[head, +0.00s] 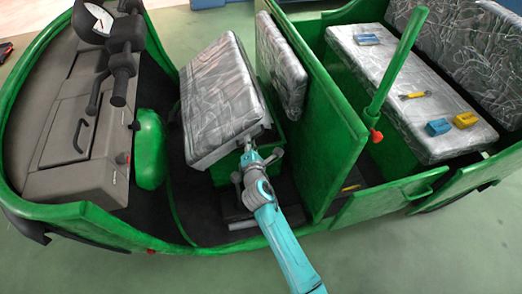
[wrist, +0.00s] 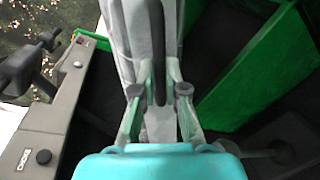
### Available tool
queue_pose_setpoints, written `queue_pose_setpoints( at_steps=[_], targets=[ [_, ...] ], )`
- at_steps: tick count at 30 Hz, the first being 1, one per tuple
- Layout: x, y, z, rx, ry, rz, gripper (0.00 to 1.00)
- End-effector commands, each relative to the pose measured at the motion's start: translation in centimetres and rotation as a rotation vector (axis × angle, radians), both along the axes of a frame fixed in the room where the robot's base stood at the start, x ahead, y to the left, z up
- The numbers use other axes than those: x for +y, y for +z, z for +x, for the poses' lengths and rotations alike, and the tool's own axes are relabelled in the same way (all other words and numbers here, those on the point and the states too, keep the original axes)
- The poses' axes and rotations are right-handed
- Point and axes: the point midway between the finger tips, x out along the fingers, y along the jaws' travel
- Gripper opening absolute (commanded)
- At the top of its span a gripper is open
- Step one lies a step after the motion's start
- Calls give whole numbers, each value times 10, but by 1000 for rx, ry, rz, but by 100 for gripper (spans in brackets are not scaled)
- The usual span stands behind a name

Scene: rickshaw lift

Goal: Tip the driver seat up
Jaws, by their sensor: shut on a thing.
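The driver seat (head: 212,92) is a grey, plastic-wrapped cushion in the front of the green rickshaw. My gripper (head: 248,151) is at the seat's near end. In the wrist view my gripper (wrist: 159,98) has a finger on each side of a pale part of the seat (wrist: 128,42), seen edge-on with a dark strip along it. It is shut on the seat; the exact contact is partly hidden.
The driver backrest (head: 281,65) and a green partition (head: 320,110) stand right of the seat. The grey dashboard (head: 75,135) and handlebar (head: 122,65) are left. A green post (head: 398,65) rises before the rear bench (head: 412,90), which holds several small items.

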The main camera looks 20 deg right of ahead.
Motion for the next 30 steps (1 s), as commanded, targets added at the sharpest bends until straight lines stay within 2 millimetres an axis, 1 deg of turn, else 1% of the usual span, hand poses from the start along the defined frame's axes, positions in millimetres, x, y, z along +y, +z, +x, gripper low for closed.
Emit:
queue_pose_setpoints(
  at_steps=[1, 6, 13, 17, 21, 24, 30],
  targets=[
    [14, 13, 1, -8, 8, -40, 0],
    [48, 42, 1, -8, 7, -202, 0],
    [101, 70, 1, -7, 7, -421, 0],
    [130, 81, 1, -5, 5, -537, 0],
    [160, 87, 1, -4, 5, -648, 0],
    [177, 89, 0, -3, 5, -714, 0],
    [203, 90, 1, -1, 3, -813, 0]
  ],
)
